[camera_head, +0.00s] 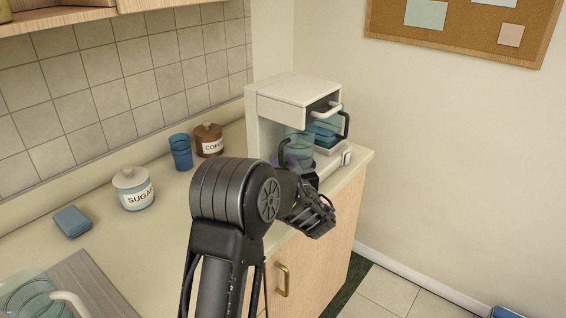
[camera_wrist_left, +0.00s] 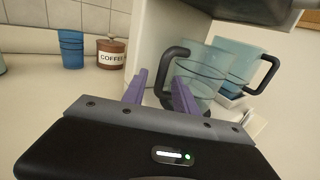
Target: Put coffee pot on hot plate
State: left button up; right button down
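My left gripper (camera_head: 290,161) is open at the handle. In the wrist view its purple fingers (camera_wrist_left: 160,92) are apart, with the handle between or just beyond them; contact cannot be told. A second, blue-tinted pot (camera_head: 324,133) sits farther right on the machine's white base plate (camera_wrist_left: 233,101). My right gripper is out of view.
A blue cup (camera_head: 180,152), a brown coffee jar (camera_head: 209,140), a sugar jar (camera_head: 133,190) and a blue sponge (camera_head: 72,221) stand along the counter (camera_head: 165,222). The sink is at lower left. The counter ends right of the machine, with floor beyond.

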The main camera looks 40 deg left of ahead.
pick_arm(q)
jog(key=shift+r, duration=0.2)
jog(key=b+v, duration=0.2)
jog(key=v, duration=1)
dwell(0.5)
